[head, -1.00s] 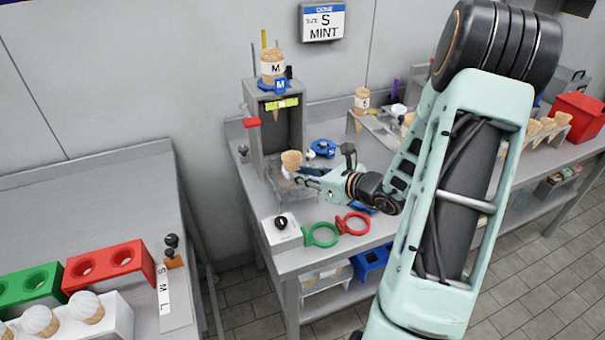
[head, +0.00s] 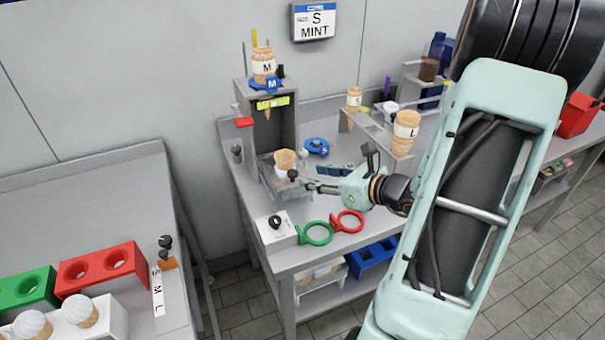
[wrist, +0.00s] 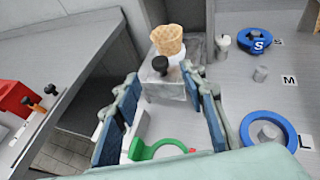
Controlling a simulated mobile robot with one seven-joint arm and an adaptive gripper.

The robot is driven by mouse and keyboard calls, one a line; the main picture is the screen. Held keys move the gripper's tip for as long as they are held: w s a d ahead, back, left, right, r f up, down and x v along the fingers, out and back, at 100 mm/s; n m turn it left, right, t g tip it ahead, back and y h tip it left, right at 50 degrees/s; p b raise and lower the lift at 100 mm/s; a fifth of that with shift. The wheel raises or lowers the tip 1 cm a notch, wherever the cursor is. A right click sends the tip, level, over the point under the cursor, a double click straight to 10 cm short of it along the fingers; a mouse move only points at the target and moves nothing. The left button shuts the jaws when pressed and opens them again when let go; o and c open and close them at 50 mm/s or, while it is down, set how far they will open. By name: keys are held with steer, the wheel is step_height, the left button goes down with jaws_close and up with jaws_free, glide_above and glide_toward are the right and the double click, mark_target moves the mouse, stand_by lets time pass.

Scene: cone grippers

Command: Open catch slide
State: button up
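The catch slide appears to be the grey tray-like part (head: 270,184) at the foot of the grey dispenser (head: 254,140). A black knob (head: 292,174) is at its front, and a waffle cone (head: 284,158) stands upright just behind the knob. In the wrist view the knob (wrist: 160,65) is in front of the cone (wrist: 167,40), above a pale block (wrist: 165,88). My gripper (head: 308,186) is just right of the knob in the head view. In the wrist view my gripper (wrist: 163,82) is open, its blue-padded fingers spread on either side, with nothing held.
Green (head: 318,234) and red (head: 347,221) rings lie near the table's front edge, beside a white box with a black knob (head: 274,222). A blue ring (head: 316,147) lies behind my gripper. A large cone (head: 406,130) stands in a rack at right.

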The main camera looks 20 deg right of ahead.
steer(key=v, duration=0.4)
steer(key=shift+s, duration=0.2)
stand_by(0.3)
